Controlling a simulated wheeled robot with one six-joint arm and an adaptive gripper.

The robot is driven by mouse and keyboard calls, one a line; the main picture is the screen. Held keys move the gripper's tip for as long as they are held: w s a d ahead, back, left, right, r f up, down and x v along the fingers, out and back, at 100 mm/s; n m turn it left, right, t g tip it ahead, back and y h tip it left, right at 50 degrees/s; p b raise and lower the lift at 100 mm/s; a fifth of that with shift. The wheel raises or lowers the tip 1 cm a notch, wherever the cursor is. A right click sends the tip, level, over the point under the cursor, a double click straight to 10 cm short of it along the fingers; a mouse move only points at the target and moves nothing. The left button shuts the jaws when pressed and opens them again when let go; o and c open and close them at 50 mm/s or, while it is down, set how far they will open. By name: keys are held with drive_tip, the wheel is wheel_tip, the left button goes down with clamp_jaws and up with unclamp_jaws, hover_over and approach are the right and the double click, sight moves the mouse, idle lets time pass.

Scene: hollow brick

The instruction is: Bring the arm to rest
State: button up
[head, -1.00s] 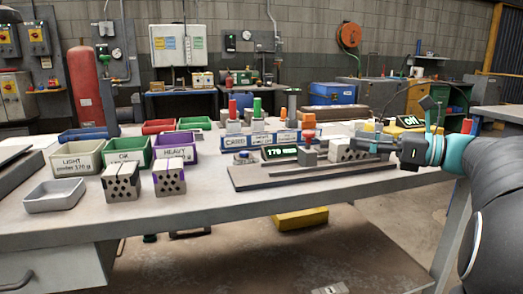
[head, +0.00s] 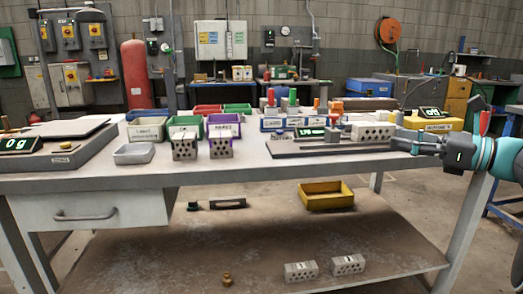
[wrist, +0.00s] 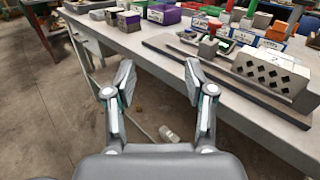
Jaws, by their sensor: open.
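My gripper (head: 402,144) is at the right end of the bench in the head view. In the wrist view my gripper (wrist: 158,75) has its two fingers spread with nothing between them. It points over the bench's front edge, with the floor and lower shelf seen between the fingers. A grey hollow brick (head: 372,132) lies on the dark board (head: 318,148), left of my gripper and apart from it in the wrist view (wrist: 272,74). The workbench (head: 265,170) spans the head view.
Two hollow bricks (head: 185,148) (head: 221,147) stand before green and purple bins. A grey tray (head: 134,154) and a scale (head: 47,147) are at left. A yellow device (head: 432,123) stands behind my gripper. The lower shelf holds a yellow bin (head: 326,196) and two bricks (head: 300,271) (head: 348,264).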

drive_tip(key=s+f+n+g+h, duration=0.2)
drive_tip(key=s+f+n+h, duration=0.15)
drive_tip(key=f, duration=0.65)
drive_tip(key=s+f+n+g+h, duration=0.2)
drive_tip(key=f+n+h, duration=0.3)
drive_tip(key=f, duration=0.5)
drive_tip(key=s+a+f+n+g+h, duration=0.2)
drive_tip(key=s+a+f+n+h, duration=0.15)
drive_tip(key=s+n, duration=0.25)
drive_tip(key=s+a+f+n+g+h, duration=0.1)
drive_tip(key=s+a+f+n+h, duration=0.1)
drive_tip(key=s+a+f+n, duration=0.25)
drive_tip(key=s+a+r+n+t, duration=0.1)
drive_tip(key=s+a+r+n, duration=0.1)
drive_tip(key=s+a+n, duration=0.3)
drive_tip(key=shift+s+a+n+t, duration=0.3)
drive_tip(key=shift+s+a+t, duration=0.1)
drive_tip(key=shift+s, duration=0.3)
